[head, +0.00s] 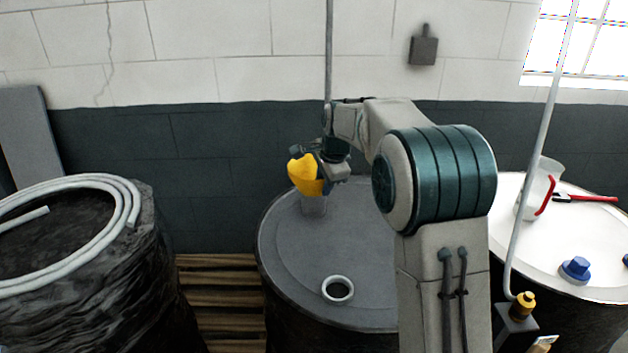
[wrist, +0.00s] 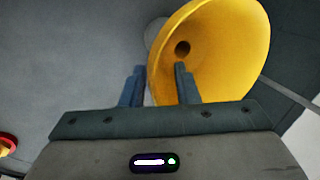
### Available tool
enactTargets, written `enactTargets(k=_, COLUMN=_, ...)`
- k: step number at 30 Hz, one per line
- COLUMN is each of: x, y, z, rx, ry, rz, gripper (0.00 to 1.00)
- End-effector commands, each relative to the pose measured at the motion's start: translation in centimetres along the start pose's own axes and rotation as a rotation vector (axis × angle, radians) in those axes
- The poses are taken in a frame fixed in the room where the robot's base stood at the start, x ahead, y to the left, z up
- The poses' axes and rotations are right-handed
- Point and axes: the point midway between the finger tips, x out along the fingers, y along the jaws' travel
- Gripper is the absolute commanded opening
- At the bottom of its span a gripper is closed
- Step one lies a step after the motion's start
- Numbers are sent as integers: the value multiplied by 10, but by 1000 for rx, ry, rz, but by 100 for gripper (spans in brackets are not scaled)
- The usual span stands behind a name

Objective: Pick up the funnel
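The yellow funnel (head: 304,176) is over the grey drum at the centre of the head view, its wide mouth up and tilted in view. A clear container (head: 314,206) shows just below it. My gripper (head: 326,178) is at the funnel's right side. In the wrist view the funnel (wrist: 235,50) fills the upper right, with its dark outlet hole visible. My gripper (wrist: 160,74) has its fingers apart, one inside the funnel's mouth and one outside, with the near wall between them. A gap shows between the fingers. The funnel's spout is hidden.
The grey drum top (head: 270,240) has a white ring (head: 337,289) near its front. A black-wrapped drum with a coiled hose (head: 130,200) stands left. On the right, a white drum top (head: 540,255) bears a jug (head: 540,190), a red-handled tool (head: 590,199) and a blue cap (head: 575,269).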

Motion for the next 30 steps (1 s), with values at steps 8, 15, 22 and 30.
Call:
enactTargets(k=8, x=6, y=0, z=0, rx=-1, ry=0, rz=-2, gripper=28)
enactTargets(k=15, x=6, y=0, z=0, rx=-1, ry=0, rz=-2, gripper=0)
enactTargets(k=22, x=5, y=0, z=0, rx=-1, ry=0, rz=-2, gripper=0)
enactTargets(k=30, x=-9, y=-7, z=0, rx=-1, ry=1, rz=-5, gripper=0)
